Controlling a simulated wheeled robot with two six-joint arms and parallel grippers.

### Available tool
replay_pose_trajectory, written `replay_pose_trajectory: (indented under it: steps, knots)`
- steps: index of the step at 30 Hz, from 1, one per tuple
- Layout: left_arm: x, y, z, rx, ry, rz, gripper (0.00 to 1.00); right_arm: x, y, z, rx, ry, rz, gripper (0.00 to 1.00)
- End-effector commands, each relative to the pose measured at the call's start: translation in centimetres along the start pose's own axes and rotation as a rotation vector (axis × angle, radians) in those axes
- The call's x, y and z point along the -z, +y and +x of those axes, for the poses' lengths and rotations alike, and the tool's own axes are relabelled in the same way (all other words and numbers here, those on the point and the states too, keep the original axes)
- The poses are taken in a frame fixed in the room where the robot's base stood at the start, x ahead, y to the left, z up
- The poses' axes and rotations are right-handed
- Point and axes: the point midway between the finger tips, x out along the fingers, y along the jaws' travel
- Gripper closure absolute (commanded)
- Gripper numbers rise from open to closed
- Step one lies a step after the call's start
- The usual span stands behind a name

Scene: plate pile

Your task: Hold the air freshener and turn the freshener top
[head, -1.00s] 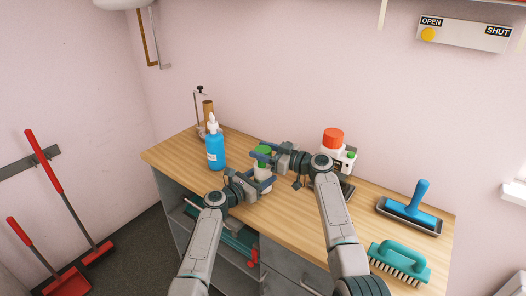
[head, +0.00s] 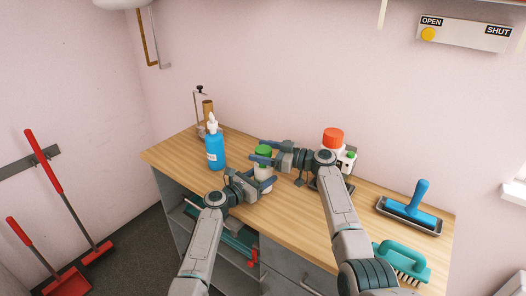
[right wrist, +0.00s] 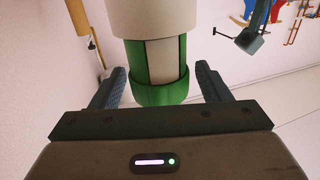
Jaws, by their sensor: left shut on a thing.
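The air freshener stands upright on the bench, with a white body (head: 264,173) and a green top (head: 264,150). In the right wrist view the green top (right wrist: 160,75) is open-sided, with a pale strip showing inside, above a green band. My left gripper (head: 260,184) is shut on the lower white body. My right gripper (head: 265,152) is open at the height of the green top. In the right wrist view its fingers (right wrist: 160,88) are on either side of the top, with a gap on each side.
A blue bottle (head: 215,150) stands left of the freshener. A red-capped container (head: 333,138) is behind my right arm. Bare wood (head: 275,215) shows at the bench's front.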

Motion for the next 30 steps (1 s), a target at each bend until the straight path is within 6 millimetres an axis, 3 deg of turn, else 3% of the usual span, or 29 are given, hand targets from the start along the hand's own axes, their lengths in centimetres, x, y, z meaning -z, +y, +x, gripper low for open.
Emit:
replay_pose_trajectory:
  steps: [9,21,30]
  knots:
    - [0.0,0.1,0.0,-0.002,0.001,0.001,0.73,0.7,0.0,0.0,0.000,0.002,-0.003,0.30]
    - [0.1,0.1,-0.1,-0.002,0.002,0.001,0.73,7.8,0.0,0.0,-0.001,0.002,-0.004,0.30]
    - [0.1,0.1,-0.1,-0.002,0.002,0.001,0.73,10.0,0.0,0.0,0.000,0.001,0.000,0.30]
